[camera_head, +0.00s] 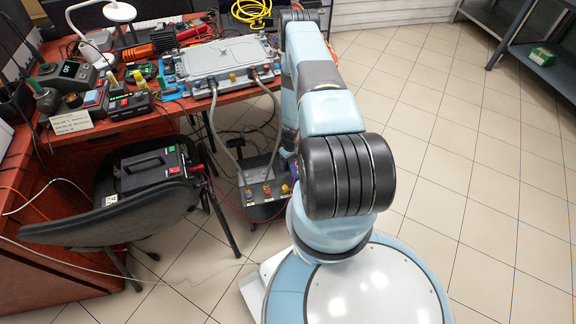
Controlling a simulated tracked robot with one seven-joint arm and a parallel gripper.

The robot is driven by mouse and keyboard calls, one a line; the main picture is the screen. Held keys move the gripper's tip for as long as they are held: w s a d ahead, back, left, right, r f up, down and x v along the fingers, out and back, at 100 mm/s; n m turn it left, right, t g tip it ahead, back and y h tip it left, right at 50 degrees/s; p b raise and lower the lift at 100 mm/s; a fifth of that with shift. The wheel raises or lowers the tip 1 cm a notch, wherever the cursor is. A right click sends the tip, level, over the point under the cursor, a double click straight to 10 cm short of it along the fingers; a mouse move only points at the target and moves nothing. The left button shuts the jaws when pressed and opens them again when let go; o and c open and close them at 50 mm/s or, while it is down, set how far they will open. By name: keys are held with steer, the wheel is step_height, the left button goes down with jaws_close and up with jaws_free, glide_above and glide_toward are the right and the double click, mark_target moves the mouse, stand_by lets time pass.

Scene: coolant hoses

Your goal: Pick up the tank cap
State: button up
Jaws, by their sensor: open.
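I cannot make out for sure which small part is the tank cap. A dark unit (262,209) stands low beside the desk, with small yellow and red fittings (267,190) along its top. Two grey hoses (219,139) run from it up to a grey flat case (222,60) on the desk, which has yellow and red fittings at its front edge. My arm reaches away from my base toward the desk and covers the area right of the unit. My gripper is hidden behind the arm, and nothing shows in its grasp.
A red-brown desk (150,118) crowded with tools and devices stands at the left. A black chair (115,209) holding a black case (151,168) stands before it. A metal shelf (545,60) with a green box (543,56) is at the far right. The tiled floor at the right is clear.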

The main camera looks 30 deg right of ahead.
steer(key=shift+c, duration=0.5)
steer(key=shift+d, duration=0.1)
steer(key=c, duration=1)
step_height(320, 180, up, 18)
stand_by(0.5)
